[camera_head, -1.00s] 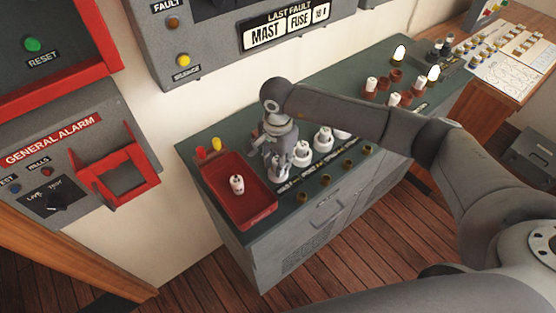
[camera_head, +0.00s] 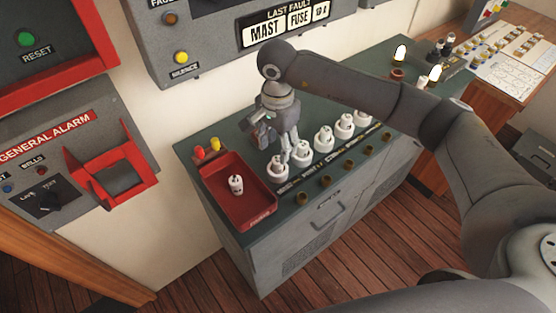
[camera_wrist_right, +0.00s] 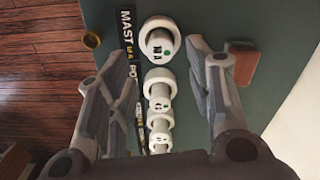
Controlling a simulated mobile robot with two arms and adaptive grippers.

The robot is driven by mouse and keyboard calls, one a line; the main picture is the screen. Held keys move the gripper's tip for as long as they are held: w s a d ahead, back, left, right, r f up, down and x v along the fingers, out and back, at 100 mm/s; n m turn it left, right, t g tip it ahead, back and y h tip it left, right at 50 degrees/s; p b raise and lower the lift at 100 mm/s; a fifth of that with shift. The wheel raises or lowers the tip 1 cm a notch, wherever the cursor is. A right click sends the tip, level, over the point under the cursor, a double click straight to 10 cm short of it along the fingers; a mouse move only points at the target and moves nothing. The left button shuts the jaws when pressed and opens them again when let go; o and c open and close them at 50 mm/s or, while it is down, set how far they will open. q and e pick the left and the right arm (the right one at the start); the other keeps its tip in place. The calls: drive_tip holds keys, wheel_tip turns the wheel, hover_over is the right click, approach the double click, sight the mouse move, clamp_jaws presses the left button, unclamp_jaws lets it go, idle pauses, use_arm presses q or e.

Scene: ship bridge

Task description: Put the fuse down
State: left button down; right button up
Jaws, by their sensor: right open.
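A white fuse (camera_head: 236,184) stands upright in the red tray (camera_head: 222,160) at the near left end of the green cabinet top. My right gripper (camera_head: 288,150) is open and points down over the near end of a row of white round fuse holders (camera_head: 323,137). In the head view the gripper partly hides the nearest holder (camera_head: 277,169). My left gripper is not in view.
A red and a yellow knob (camera_head: 214,145) stand behind the tray. Brass rings (camera_head: 326,181) line the cabinet's front edge. Lit lamps (camera_head: 435,72) and reddish-brown sockets (camera_head: 397,74) are at the far end. The alarm panel (camera_head: 100,150) hangs at left.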

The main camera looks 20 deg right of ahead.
sight(278, 159)
wheel_tip(278, 159, up, 6)
drive_tip(key=shift+f+b, duration=0.1)
drive_tip(key=shift+b, duration=0.65)
drive_tip(key=shift+f, duration=0.1)
